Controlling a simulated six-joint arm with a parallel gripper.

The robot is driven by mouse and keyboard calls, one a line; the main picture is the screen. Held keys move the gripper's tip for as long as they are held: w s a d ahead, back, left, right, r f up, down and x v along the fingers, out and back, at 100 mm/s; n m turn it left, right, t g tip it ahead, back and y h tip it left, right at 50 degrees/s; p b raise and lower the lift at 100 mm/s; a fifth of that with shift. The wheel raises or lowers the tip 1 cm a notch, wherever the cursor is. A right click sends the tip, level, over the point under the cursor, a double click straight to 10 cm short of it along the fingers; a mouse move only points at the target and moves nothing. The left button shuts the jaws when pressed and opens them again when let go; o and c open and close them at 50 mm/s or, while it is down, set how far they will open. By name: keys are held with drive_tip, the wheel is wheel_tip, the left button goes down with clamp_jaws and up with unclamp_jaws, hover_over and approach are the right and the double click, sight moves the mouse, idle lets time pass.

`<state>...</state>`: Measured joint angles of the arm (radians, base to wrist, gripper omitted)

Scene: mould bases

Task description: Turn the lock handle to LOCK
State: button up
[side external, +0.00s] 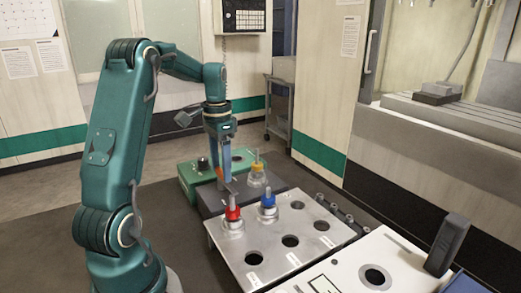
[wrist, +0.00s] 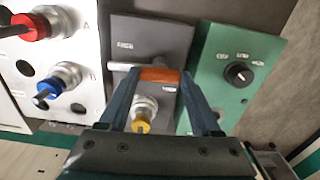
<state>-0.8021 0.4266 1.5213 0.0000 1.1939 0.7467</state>
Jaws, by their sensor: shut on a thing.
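The lock handle (wrist: 160,74) is an orange grip at the end of a pale metal bar, lying roughly crosswise over a dark grey block (wrist: 172,35) in the wrist view. My gripper (wrist: 160,76) has its two blue fingers on either side of the orange grip and is shut on it. Two small white labels sit on the grey block, one above the bar and one below the grip; their words are too small to read. In the side view my gripper (side external: 226,178) points down at the grey block, and the handle is mostly hidden.
A yellow-topped mould base (wrist: 143,115) stands on the grey block close to my fingers. Red (side external: 233,212) and blue (side external: 268,205) ones stand on the metal plate (side external: 262,232) with several holes. A green box (wrist: 245,60) with a black knob is beside the block.

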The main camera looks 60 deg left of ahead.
drive_tip(key=n, duration=0.4)
drive_tip(key=shift+n, duration=0.4)
drive_tip(key=n, duration=0.9)
drive_tip(key=shift+r, duration=0.1)
drive_tip(key=shift+n, duration=1.7)
drive_tip(key=o, duration=1.4)
